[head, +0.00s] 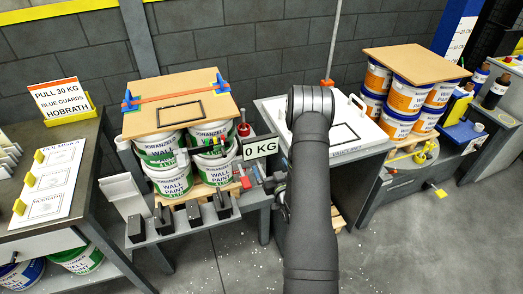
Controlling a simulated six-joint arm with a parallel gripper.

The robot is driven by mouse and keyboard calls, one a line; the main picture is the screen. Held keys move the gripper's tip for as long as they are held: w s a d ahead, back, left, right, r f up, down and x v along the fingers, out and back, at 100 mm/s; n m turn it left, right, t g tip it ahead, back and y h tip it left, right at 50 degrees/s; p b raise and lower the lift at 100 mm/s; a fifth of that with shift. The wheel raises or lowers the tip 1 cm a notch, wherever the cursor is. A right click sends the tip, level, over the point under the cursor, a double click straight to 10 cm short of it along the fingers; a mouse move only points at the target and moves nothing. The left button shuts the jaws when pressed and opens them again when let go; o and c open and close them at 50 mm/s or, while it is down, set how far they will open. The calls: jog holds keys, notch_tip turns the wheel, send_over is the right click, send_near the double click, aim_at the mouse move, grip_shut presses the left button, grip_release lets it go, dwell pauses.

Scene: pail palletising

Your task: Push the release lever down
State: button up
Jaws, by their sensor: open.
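My arm rises from the bottom centre and bends at its elbow. My gripper (282,192) shows only in part as dark pieces left of the arm, near the right end of the grey bench; it is open, and its fingertips are hard to make out. A small red-knobbed part (243,130) stands at the right of the strapped pail stack, above the 0 KG display (260,147). Another small red part (245,183) sits lower, by the front right of the pails. I cannot tell which is the release lever. My gripper appears apart from both.
White wall paint pails (167,182) stand under a brown board (190,83) with an orange strap. Dark blocks (193,214) line the bench front. A grey cabinet (360,150) stands behind my arm. Orange-labelled pails (404,95) are at right, a sign (60,100) at left.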

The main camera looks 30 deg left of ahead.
jog(key=shift+w+a, duration=0.3)
dwell(0.5)
jog(key=v, duration=1)
